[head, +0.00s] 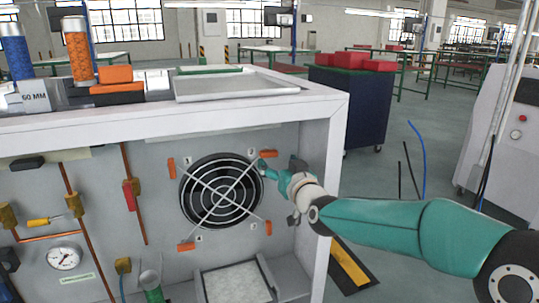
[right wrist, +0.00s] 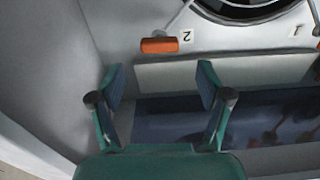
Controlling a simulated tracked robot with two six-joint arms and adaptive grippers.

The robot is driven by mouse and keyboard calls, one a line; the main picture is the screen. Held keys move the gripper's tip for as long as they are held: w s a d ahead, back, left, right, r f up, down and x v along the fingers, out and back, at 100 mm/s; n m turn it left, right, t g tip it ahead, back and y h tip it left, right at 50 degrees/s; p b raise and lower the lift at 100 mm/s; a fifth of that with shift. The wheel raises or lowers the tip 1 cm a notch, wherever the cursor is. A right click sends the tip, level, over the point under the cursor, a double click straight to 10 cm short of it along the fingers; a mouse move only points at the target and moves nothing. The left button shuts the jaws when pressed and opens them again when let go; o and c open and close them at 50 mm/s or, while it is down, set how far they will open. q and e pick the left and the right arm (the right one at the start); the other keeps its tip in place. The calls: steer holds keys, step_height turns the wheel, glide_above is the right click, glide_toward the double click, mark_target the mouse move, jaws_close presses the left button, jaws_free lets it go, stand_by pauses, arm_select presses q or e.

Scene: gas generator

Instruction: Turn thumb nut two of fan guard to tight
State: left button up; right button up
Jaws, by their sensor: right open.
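The round black fan guard (head: 222,191) with crossed light bars is set in the grey panel of the generator housing. Thumb nut two (head: 268,153) is an orange bar at its upper right corner, lying about level. In the right wrist view, thumb nut two (right wrist: 159,45) is beside an upside-down "2" label. My right gripper (head: 262,167) is close to this nut, just below it in the head view. In the right wrist view its two fingers (right wrist: 160,70) are spread and empty, with the nut beyond the gap between them. My left gripper is out of view.
Other orange thumb nuts are at the upper left (head: 171,168), lower left (head: 186,247) and lower right (head: 268,228). The housing's right side wall (head: 322,190) is near my right gripper. A pressure gauge (head: 64,258) and copper pipes are at the left.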

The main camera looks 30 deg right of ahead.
mark_target(270, 154)
steer(key=x, duration=0.6)
steer(key=shift+w+d, duration=0.1)
